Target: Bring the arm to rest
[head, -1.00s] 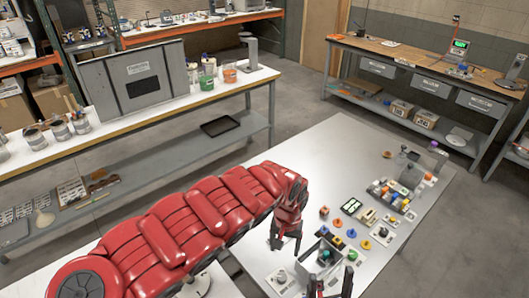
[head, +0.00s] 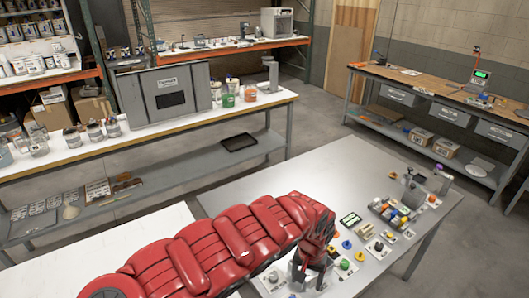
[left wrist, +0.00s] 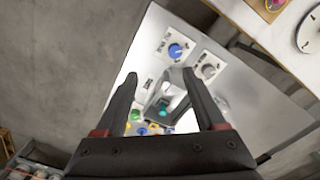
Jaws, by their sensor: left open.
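My left arm is the long red arm (head: 225,245) that crosses the near table from the lower left. Its gripper (head: 310,280) points down over the near end of the table, and its fingers show only partly in the head view. In the left wrist view the gripper (left wrist: 160,74) has its two black fingers wide apart with nothing held between them. Beyond the fingers are a blue knob (left wrist: 176,50), a grey knob (left wrist: 208,71) and a teal-topped item (left wrist: 165,112) beside a grey box. My right gripper is not in view.
The near table (head: 335,170) is bare toward its far left. A long bench (head: 185,122) with jars and a grey cabinet (head: 160,92) is behind.

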